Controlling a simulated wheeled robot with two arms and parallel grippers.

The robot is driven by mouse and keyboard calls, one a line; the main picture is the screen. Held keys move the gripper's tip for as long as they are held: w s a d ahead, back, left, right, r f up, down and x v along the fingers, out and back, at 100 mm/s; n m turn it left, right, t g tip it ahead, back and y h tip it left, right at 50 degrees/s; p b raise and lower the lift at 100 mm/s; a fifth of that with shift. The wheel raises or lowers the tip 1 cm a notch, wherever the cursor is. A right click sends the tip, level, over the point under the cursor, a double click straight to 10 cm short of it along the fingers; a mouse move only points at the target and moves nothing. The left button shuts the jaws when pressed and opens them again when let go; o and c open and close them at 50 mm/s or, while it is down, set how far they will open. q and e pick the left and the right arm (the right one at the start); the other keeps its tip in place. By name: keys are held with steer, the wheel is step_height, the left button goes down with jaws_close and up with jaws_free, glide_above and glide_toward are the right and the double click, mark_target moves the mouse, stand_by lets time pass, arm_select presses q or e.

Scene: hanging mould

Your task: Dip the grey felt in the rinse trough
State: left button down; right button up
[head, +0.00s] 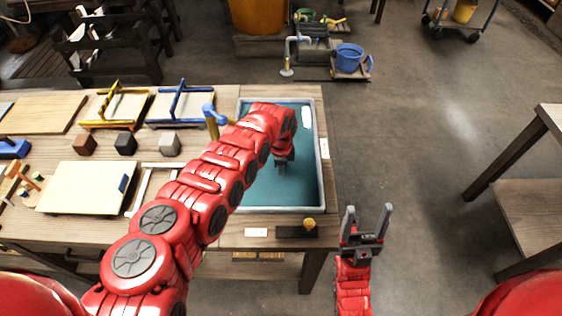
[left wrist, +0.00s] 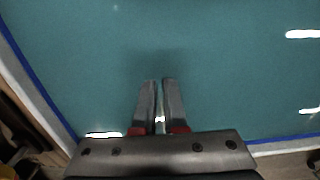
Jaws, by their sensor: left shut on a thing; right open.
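The rinse trough (head: 318,180) is a pale-rimmed basin of teal water at the right end of the workbench. My left gripper (head: 283,165) reaches over the bench and points down inside the trough's outline. In the left wrist view its fingers (left wrist: 159,98) are close together against the teal water, with a narrow gap between them. The grey felt they hold is barely distinguishable there; a faint darker patch shows in the water just beyond the fingertips. I cannot tell how deep they are. My right gripper (head: 367,222) is open and empty, off the bench's right front corner.
Blue-handled (head: 180,100) and yellow-handled (head: 114,105) frames lie at the back of the bench. Brown (head: 85,145), black (head: 125,144) and grey (head: 170,144) blocks stand before them.

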arm_select(q)
steer(key=shift+w+f+b, duration=0.25)
steer(key=shift+w+b, duration=0.1)
steer(key=shift+b, duration=0.8)
steer(key=w+b, duration=0.2)
steer(key=b, duration=0.5)
steer(key=shift+w+r+b, duration=0.15)
steer(key=shift+r+b, duration=0.05)
steer(key=shift+b, duration=0.75)
steer(key=shift+r, duration=0.1)
